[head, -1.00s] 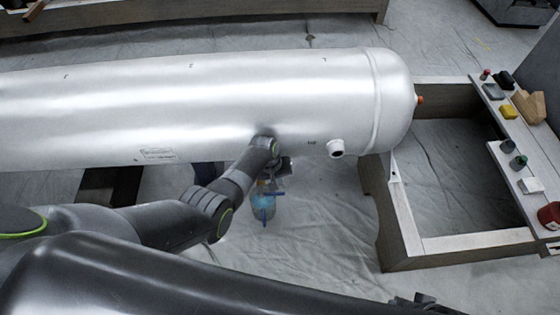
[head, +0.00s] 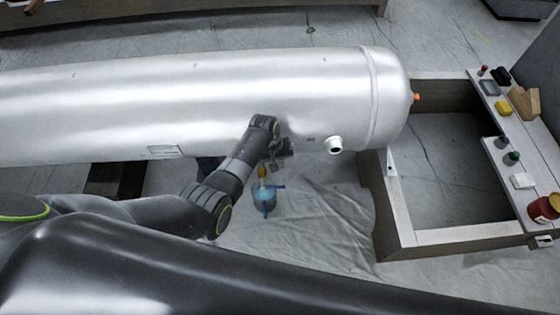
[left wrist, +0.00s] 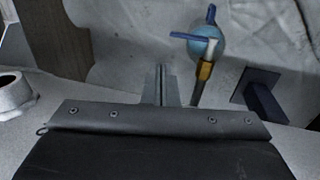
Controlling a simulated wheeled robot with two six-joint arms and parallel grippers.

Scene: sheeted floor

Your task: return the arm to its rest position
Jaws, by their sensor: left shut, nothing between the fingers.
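My left gripper (head: 284,149) is beside the near side of a large silver tank (head: 200,100), left of its short pipe stub (head: 335,145). Its fingers look shut and empty; they also show in the left wrist view (left wrist: 161,84), pointing away over the floor sheet. My left arm reaches in from the left, low in the head view. A blue round object with a blue handle and brass fitting (head: 265,197) is just below the gripper. In the left wrist view this blue object (left wrist: 205,45) is right of the fingers, apart from them. My right gripper is out of view.
A wooden frame (head: 470,237) stands at the tank's right end. A shelf board (head: 510,165) there carries small bottles, blocks and a red can (head: 543,208). The sheeted floor (head: 320,230) in front of the tank is open. A dark arm link of mine fills the lower edge.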

